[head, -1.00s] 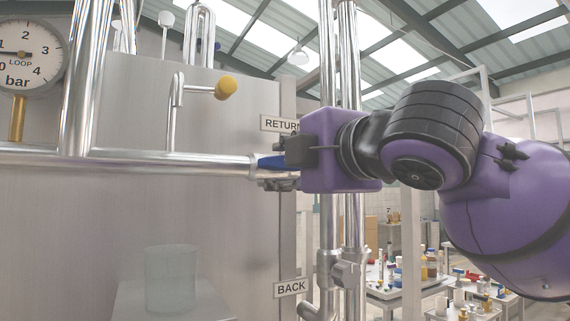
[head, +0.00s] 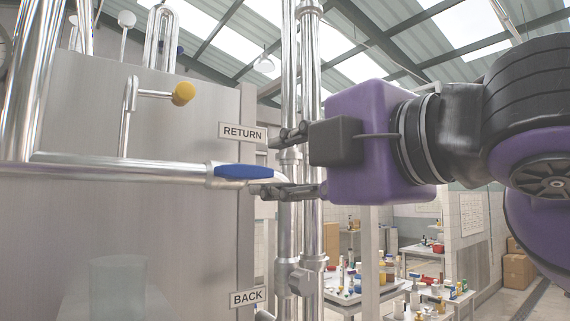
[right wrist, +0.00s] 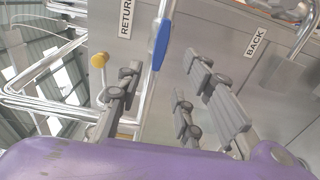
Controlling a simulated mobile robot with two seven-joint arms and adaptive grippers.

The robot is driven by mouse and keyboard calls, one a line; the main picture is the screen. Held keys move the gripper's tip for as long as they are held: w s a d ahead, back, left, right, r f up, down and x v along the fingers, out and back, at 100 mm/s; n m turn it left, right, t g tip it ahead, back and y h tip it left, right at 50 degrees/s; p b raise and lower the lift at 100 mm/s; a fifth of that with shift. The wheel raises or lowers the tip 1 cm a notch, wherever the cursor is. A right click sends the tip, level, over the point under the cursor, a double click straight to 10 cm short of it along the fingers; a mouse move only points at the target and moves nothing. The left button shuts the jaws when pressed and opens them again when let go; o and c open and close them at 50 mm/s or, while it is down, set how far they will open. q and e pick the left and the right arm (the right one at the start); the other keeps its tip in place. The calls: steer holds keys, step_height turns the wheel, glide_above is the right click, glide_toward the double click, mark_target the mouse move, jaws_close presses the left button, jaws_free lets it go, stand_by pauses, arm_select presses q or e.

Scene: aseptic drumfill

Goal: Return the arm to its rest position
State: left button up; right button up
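My right gripper (head: 282,162) is open, with its upper and lower fingers apart and nothing between them. Its tips are just right of the blue valve handle (head: 245,172) on the horizontal steel pipe (head: 130,170). The handle lies along the pipe, in line with it. In the right wrist view the open fingers of my right gripper (right wrist: 160,105) show on both sides, and the blue handle (right wrist: 161,45) lies beyond them, clear of the fingers. My left gripper is not in view.
Two vertical steel pipes (head: 301,235) stand close behind the right gripper. A RETURN sign (head: 242,133) and a BACK sign (head: 247,298) are on the panel edge. A yellow knob (head: 183,94) is upper left. Cluttered benches stand at the lower right.

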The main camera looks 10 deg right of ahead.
steer(key=w+d+f+m+g+h, duration=0.1)
steer(key=w+f+m, duration=0.1)
steer(key=w+f, duration=0.5)
steer(key=w+f+m+g+h, duration=0.1)
steer(key=w+f+m, duration=0.1)
steer(key=f, duration=0.8)
steer(key=w+d+f+m+g+h, duration=0.1)
steer(key=d+f+m, duration=0.15)
steer(key=f, duration=0.85)
steer(key=w+d+f+m+g+h, duration=0.15)
steer(key=f+m, duration=0.25)
steer(key=f, duration=0.7)
steer(key=s+d+f+m+g+h, duration=0.1)
steer(key=s+d+f+m, duration=0.15)
steer(key=f, duration=0.55)
steer(key=s+d+f+m+g+h, duration=0.1)
steer(key=s+d+f+m, duration=0.2)
steer(key=f, duration=0.4)
steer(key=s+d+f+m+g+h, duration=0.2)
steer(key=s+d+f+m+g, duration=0.15)
steer(key=s+f, duration=0.95)
steer(key=s+d+f+m+g+h, duration=0.1)
steer(key=s+d+f+m+g, duration=0.3)
steer(key=s+f, duration=0.9)
steer(key=w+a+f+t, duration=0.4)
steer(key=f+t, duration=0.3)
steer(key=f, duration=0.2)
steer(key=shift+y, duration=0.45)
